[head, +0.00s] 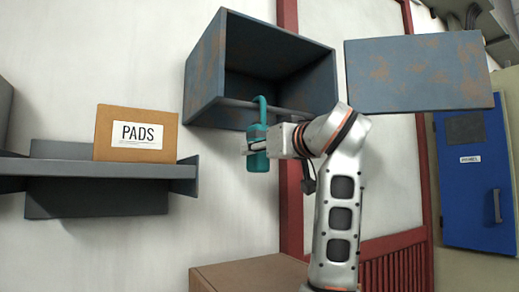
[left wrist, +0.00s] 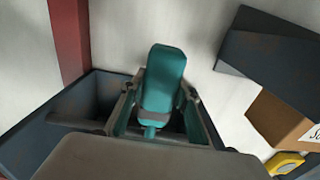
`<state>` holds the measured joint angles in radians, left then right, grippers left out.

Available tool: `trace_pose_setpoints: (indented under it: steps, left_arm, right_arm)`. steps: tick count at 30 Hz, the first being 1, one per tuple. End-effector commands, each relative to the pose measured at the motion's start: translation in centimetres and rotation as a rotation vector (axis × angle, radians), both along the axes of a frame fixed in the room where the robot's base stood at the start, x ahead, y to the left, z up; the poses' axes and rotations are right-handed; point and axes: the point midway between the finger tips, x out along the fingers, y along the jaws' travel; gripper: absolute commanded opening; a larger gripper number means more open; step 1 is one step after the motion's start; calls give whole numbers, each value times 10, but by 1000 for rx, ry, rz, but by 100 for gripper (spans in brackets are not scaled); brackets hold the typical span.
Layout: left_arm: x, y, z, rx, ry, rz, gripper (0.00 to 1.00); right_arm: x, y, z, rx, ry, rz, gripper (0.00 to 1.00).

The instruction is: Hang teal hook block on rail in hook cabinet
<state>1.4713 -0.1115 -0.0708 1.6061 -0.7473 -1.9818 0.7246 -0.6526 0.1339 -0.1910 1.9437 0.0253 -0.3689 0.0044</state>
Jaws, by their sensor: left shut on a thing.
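The teal hook block (head: 258,161) hangs upright in my left gripper (head: 257,146), below the front of the open hook cabinet (head: 206,73). Its hook curves up in front of the cabinet opening, at the height of the grey rail (head: 232,103) along the lower front. I cannot tell whether the hook is over the rail or in front of it. In the left wrist view, the teal block (left wrist: 161,80) sits between the two fingers, which are shut on it. The cabinet (left wrist: 99,95) shows behind them. My right gripper is not in view.
The cabinet's door (head: 420,75) stands open to the right. A grey shelf (head: 60,168) on the left holds a brown PADS box (head: 125,122). A brown box top (head: 235,272) lies below. A blue cabinet (head: 470,175) is at the far right.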

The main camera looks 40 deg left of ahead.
Motion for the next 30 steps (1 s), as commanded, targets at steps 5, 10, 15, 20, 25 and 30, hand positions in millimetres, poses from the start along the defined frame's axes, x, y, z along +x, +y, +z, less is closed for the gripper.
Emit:
trace_pose_setpoints:
  steps: [5,10,15,20,25,30]
  left_arm:
    - [0,0,1,1,-2,0,0]
    - [0,0,1,1,-2,0,50]
    - [0,0,1,1,-1,0,50]
    - [0,-2,0,0,0,-1,50]
    - [-5,-22,1,1,0,-5,50]
    - [-15,-56,1,1,-1,-8,50]
  right_arm:
    - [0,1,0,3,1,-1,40]
    - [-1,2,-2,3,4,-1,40]
    - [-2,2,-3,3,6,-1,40]
    - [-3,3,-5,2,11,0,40]
    - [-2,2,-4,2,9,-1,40]
    - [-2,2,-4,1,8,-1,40]
